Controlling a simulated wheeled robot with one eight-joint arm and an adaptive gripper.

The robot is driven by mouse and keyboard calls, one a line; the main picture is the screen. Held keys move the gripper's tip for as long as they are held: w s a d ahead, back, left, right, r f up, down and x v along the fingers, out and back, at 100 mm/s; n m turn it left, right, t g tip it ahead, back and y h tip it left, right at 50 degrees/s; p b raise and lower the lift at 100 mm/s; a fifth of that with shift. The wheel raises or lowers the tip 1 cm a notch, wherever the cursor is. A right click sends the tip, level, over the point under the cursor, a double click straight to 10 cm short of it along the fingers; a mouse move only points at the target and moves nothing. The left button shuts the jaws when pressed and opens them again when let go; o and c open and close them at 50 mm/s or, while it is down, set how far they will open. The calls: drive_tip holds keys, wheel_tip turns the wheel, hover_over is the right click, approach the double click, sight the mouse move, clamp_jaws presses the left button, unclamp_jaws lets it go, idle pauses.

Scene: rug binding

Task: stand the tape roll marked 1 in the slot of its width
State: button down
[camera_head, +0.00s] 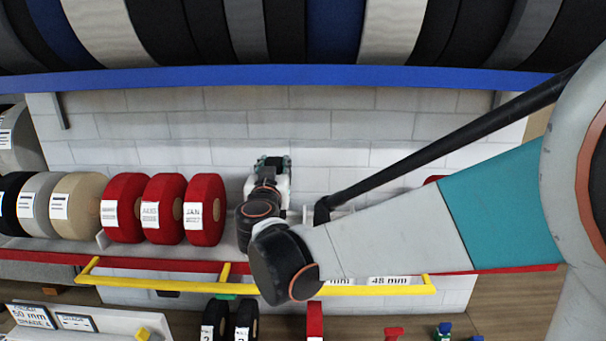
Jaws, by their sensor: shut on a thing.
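My gripper (272,163) is at the back of the middle shelf, in front of the white brick wall and right of three red rolls. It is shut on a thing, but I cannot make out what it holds. No roll with a readable mark 1 shows. Two black rolls marked 2 (208,320) (245,320) stand on the lower surface, with a narrow red roll (315,320) right of them, its mark unreadable. A width label reading 48 mm (390,281) is on the shelf front. My arm hides most slots on the right.
On the middle shelf (50,245) stand labelled black, grey, beige (78,205) and red rolls (124,208). A yellow rail (160,284) runs along its front. A blue-edged shelf (200,80) with large rolls hangs above. Small red and blue items (443,331) stand below right.

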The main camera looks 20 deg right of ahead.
drive_tip(key=shift+s+f, duration=0.2)
drive_tip(key=shift+f, duration=2)
drive_tip(key=c, duration=1.1)
unclamp_jaws()
